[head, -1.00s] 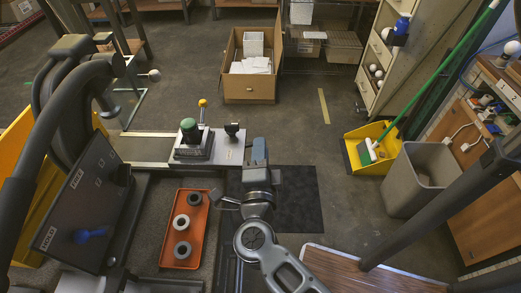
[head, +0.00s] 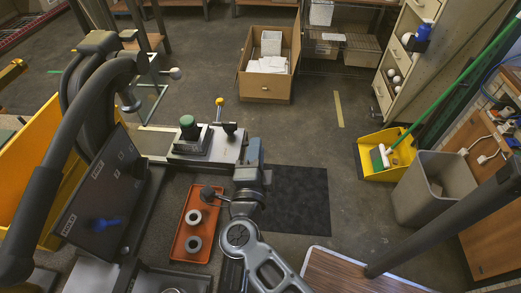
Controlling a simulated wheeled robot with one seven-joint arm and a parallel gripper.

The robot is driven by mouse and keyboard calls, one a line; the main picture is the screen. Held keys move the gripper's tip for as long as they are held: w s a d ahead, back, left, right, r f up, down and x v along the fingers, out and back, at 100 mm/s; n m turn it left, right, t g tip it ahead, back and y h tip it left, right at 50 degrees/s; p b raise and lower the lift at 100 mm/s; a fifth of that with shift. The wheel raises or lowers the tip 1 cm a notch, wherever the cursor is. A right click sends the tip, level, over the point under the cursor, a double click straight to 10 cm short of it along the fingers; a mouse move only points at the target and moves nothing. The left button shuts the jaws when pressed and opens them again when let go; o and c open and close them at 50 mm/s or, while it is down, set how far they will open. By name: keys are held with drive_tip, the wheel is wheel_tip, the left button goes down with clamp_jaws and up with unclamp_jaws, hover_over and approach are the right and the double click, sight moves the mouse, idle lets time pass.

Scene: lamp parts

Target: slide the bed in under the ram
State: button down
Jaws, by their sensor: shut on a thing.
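The bed (head: 226,149) is a light metal plate on a rail to the left of my arm. It carries a dark block with a green-topped part (head: 188,126) and a small black handle (head: 229,128) near its right end. My gripper (head: 239,137) is at that right end, shut on what looks like the handle; the fingertips are mostly hidden by my blue-grey hand. The dark press with a thick curved arm stands at the left; its ram seems to be the short dark cylinder (head: 130,103) under the arm's end. The bed is right of it, not beneath it.
An orange tray (head: 181,252) with ring parts lies in front of the bed, close to my arm. A yellow-knobbed lever (head: 219,102) stands behind the bed. A black mat (head: 297,200) lies on clear floor at the right.

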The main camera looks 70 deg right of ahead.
drive_tip(key=c, duration=1.1)
unclamp_jaws()
drive_tip(key=shift+r, duration=0.1)
drive_tip(key=shift+c, duration=0.2)
drive_tip(key=shift+a, duration=0.1)
drive_tip(key=b+v, duration=0.1)
drive_tip(key=v, duration=0.6)
drive_tip(key=shift+a+b, duration=0.3)
drive_tip(key=shift+b, duration=0.05)
drive_tip(key=shift+s, duration=0.1)
